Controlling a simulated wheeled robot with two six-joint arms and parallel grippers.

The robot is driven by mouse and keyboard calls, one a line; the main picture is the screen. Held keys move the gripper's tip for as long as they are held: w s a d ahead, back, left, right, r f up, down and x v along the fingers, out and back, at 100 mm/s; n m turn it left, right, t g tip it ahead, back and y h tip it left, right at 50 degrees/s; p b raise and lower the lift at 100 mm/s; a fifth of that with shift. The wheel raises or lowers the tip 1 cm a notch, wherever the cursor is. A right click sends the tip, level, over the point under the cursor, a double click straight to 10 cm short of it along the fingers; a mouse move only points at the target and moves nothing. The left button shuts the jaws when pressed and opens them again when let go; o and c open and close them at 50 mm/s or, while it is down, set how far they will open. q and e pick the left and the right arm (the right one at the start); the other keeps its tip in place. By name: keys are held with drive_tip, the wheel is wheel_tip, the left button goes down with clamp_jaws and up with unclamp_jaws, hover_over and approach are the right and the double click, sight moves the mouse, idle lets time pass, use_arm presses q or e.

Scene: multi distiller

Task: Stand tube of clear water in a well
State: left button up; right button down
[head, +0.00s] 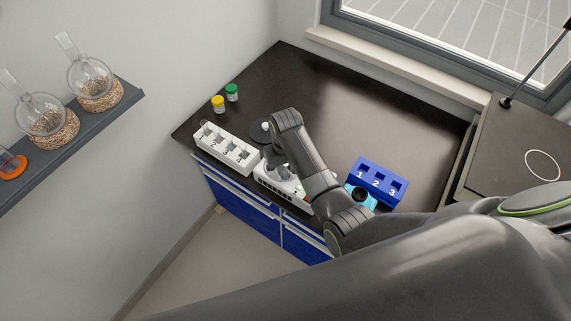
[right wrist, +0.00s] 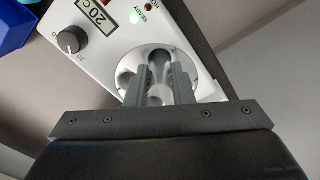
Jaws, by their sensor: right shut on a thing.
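My right gripper (head: 276,160) points down over a white device (head: 290,190) near the counter's front edge. In the right wrist view its two fingers (right wrist: 159,92) are shut on a clear, greyish tube (right wrist: 158,96), seen nearly end-on. The tube and fingertips are over the device's round metal top (right wrist: 206,82), which has dark openings. I cannot tell how deep the tube sits or see the water in it. A white rack (head: 225,148) with numbered wells stands left of the device. A blue rack (head: 363,164) marked 1, 2, 3 stands to the right. My left gripper is out of view.
The device carries a knob (right wrist: 70,39), a display (right wrist: 97,12) reading 20 C and a green READY light. A cyan item (head: 352,190) with a black top sits by the blue rack. Yellow-capped (head: 218,104) and green-capped (head: 232,92) bottles stand at back left. The rear counter is clear.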

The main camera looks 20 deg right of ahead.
drive_tip(key=shift+f, duration=0.6)
drive_tip(key=c, duration=1.2)
unclamp_jaws()
drive_tip(key=shift+r, duration=0.1)
wheel_tip(320, 180, up, 3)
drive_tip(key=shift+f+p, duration=0.2)
drive_tip(key=shift+p, duration=0.85)
drive_tip(key=shift+r, duration=2.15)
